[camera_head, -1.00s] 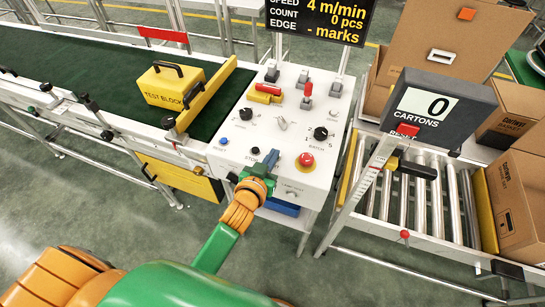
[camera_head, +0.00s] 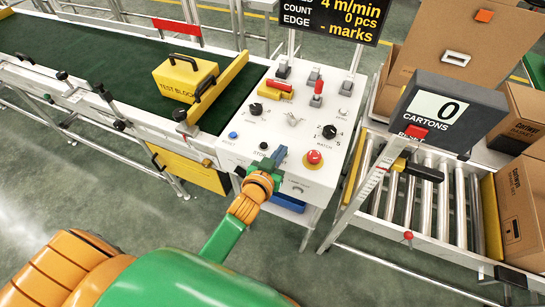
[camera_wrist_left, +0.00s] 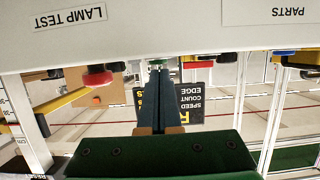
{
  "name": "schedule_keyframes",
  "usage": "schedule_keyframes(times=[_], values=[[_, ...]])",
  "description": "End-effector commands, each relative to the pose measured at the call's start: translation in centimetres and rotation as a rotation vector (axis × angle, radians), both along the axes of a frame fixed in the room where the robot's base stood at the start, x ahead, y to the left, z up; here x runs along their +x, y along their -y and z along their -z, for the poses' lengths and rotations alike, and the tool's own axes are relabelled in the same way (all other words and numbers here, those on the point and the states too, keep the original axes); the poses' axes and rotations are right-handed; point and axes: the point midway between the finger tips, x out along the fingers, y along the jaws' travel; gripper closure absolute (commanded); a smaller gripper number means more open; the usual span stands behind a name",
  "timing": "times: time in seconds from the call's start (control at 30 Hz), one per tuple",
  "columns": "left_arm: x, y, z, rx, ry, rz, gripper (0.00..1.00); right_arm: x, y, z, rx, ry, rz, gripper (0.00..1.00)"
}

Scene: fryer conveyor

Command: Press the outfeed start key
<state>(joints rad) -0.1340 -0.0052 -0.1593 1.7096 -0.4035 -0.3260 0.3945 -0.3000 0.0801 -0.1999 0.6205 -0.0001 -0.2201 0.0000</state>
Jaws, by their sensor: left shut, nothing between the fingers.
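The white control panel (camera_head: 287,112) slopes in front of me in the head view. It bears a blue button (camera_head: 232,135), a small black button (camera_head: 263,146) and a red mushroom button (camera_head: 314,157). My left gripper (camera_head: 281,152) is shut and empty, its fingertips at the panel's lower part between the black and red buttons. I cannot make out a key labelled outfeed start. In the left wrist view the shut fingers (camera_wrist_left: 158,72) end at a small green part (camera_wrist_left: 160,62) below the panel face; I cannot tell whether they touch it. My right gripper is not in view.
A yellow test block (camera_head: 185,77) sits on the green belt (camera_head: 100,57) at left. The carton counter (camera_head: 442,110) stands right of the panel, above a roller conveyor (camera_head: 430,200). Black knobs and red-tipped switches fill the panel's upper part.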

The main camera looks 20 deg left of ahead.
Motion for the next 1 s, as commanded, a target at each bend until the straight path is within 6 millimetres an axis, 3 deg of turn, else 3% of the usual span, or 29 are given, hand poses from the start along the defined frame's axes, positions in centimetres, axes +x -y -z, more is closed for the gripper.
schedule_keyframes(times=[0.03,0.07,0.13,0.3,0.5,1.0], values=[[0.4,-0.1,-2.7,0.0,0.007,0.0,1.0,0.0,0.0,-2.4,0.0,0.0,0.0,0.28],[0.6,-0.2,-3.6,-0.001,0.011,0.001,1.0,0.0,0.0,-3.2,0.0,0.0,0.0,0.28],[-0.8,-0.3,-3.1,-0.001,0.012,0.002,1.0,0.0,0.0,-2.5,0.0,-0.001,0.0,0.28],[-4.8,-0.4,-4.2,-0.001,0.015,0.002,1.0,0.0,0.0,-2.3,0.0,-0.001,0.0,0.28],[-7.9,-0.5,-5.2,-0.001,0.019,0.002,1.0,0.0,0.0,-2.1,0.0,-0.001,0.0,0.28],[-8.8,-0.5,-5.7,0.0,0.023,0.002,1.0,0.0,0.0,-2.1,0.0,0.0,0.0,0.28]])
